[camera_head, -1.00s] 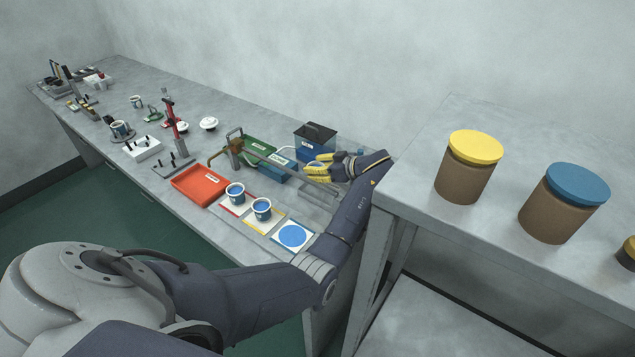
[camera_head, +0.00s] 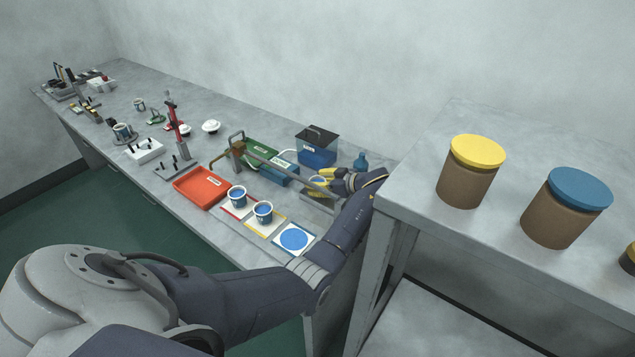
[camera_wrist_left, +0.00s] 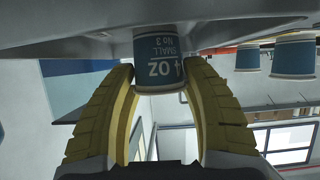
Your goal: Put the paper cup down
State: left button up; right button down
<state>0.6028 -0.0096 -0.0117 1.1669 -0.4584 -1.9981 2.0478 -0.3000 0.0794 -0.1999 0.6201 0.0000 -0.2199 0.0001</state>
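My left gripper (camera_head: 322,181) is at the right end of the long bench, seen small in the head view. In the left wrist view its yellow fingers (camera_wrist_left: 160,78) are on both sides of a blue paper cup (camera_wrist_left: 158,62), seemingly shut on it. The cup has white lettering, "4 OZ SMALL No 3", which reads upside down. Its base is at or very close to a grey surface; I cannot tell whether it touches. Two similar cups stand on a red-edged mat (camera_head: 237,196) and a yellow-edged mat (camera_head: 263,212). My right gripper is out of view.
A bare mat with a blue disc (camera_head: 293,239) lies at the bench front. A higher shelf with lidded brown jars (camera_head: 468,172) is at right.

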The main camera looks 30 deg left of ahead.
pick_arm(q)
jog(key=o, duration=0.3)
jog(key=shift+o, duration=0.2)
jog(key=shift+v, duration=2.1)
jog(key=shift+a+r, duration=0.1)
jog(key=shift+r, duration=0.05)
